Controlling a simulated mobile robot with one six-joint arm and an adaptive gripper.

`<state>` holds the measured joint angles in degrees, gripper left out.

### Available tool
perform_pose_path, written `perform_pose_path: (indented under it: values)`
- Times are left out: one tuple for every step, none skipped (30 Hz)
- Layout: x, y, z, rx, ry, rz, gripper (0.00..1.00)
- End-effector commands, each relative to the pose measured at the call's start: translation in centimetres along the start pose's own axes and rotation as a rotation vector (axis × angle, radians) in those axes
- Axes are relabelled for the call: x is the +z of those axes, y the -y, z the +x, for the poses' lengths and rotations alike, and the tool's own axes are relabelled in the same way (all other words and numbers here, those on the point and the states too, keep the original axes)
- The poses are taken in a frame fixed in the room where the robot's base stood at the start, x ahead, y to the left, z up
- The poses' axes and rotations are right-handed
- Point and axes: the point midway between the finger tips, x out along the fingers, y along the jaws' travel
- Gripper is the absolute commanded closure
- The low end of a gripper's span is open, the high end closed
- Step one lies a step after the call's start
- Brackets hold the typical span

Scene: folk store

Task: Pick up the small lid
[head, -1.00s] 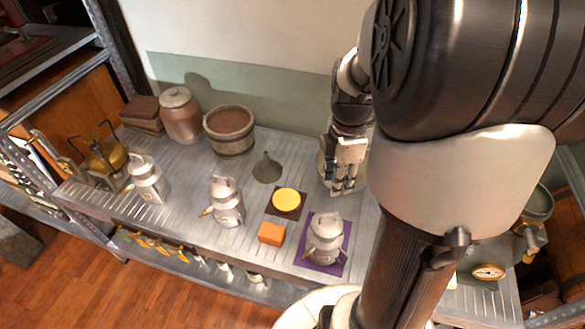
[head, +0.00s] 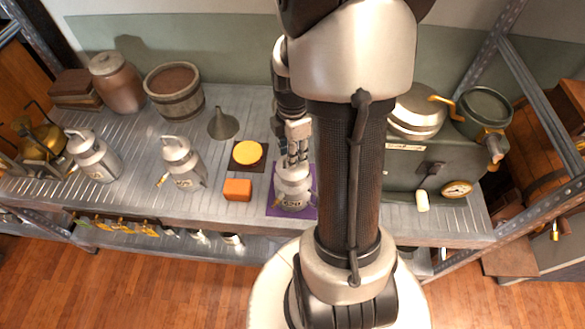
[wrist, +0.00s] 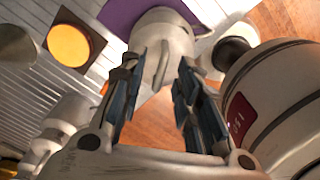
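A small grey metal can (head: 292,196) stands upright on a purple mat (head: 274,208). Its small lid is at its top, mostly hidden in the head view by my gripper (head: 297,158), which is directly above it. In the wrist view the pale can (wrist: 167,30) shows between and beyond the fingers of my gripper (wrist: 158,95). The fingers are apart, one on each side of the can's top, with a gap between them. I cannot tell whether either finger touches the lid.
Left of the can are an orange block (head: 238,190), a yellow disc (head: 247,152) on a dark square, a funnel (head: 223,125) and two similar cans (head: 183,163) (head: 92,155). A green box (head: 405,170) stands to the right. The shelf's front edge is close to the mat.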

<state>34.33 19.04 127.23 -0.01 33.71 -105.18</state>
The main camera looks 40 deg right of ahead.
Motion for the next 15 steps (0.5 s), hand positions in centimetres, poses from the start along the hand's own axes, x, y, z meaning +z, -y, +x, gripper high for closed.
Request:
perform_pose_path:
  values:
    - [-0.02, 0.09, 1.26, -0.004, -0.001, 0.000, 0.70]
    - [-0.01, 0.09, 1.63, -0.004, -0.001, 0.000, 0.70]
    - [0.00, 0.05, 1.96, -0.002, -0.001, 0.000, 0.70]
    - [0.01, 0.03, 2.10, -0.001, 0.000, 0.000, 0.70]
    - [0.01, 0.02, 2.16, 0.000, 0.000, 0.000, 0.70]
    - [0.01, 0.01, 2.15, 0.000, 0.000, 0.000, 0.70]
    - [0.02, 0.00, 2.09, 0.000, 0.000, 0.000, 0.70]
    - [0.01, 0.00, 2.04, 0.000, 0.000, 0.000, 0.70]
    - [0.01, 0.00, 2.02, 0.000, 0.000, 0.000, 0.70]
    - [0.01, 0.01, 2.01, 0.000, 0.000, 0.000, 0.70]
    - [0.01, 0.01, 2.00, 0.000, 0.000, 0.000, 0.70]
    - [0.01, 0.01, 2.00, 0.000, 0.000, 0.000, 0.73]
    - [0.01, 0.01, 2.00, 0.000, 0.000, 0.000, 0.75]
    - [0.01, 0.01, 2.00, 0.000, 0.000, 0.000, 0.77]
    - [0.01, 0.02, 2.00, 0.000, 0.000, 0.000, 0.80]
